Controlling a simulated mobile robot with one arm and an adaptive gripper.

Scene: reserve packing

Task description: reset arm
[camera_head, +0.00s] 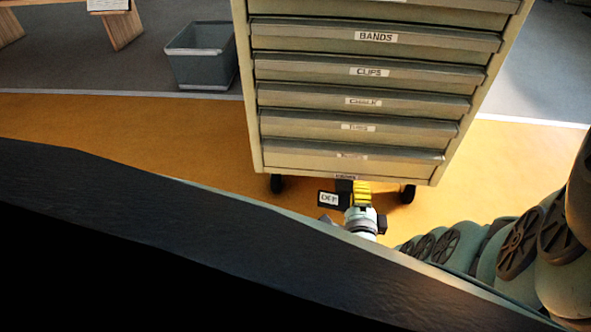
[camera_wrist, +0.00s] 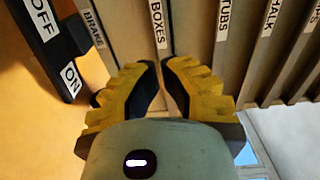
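My gripper (camera_head: 362,190) is low in front of the drawer cabinet, close to its bottom edge in the head view. In the wrist view my gripper (camera_wrist: 160,66) shows two yellow, ridged fingers with black inner pads. A narrow gap shows between the pads, with nothing held in it. The fingers point toward the drawer fronts near the BOXES label; I cannot tell whether they touch the cabinet. My arm shows at the lower right of the head view.
The beige drawer cabinet (camera_head: 357,160) stands on dark casters, with labels such as BANDS and CLIPS. A black ON/OFF plate (camera_wrist: 52,42) is left of my gripper, beside a BRAKE label (camera_wrist: 94,28). A grey bin (camera_head: 201,66) stands left. Orange floor lies open left of the cabinet.

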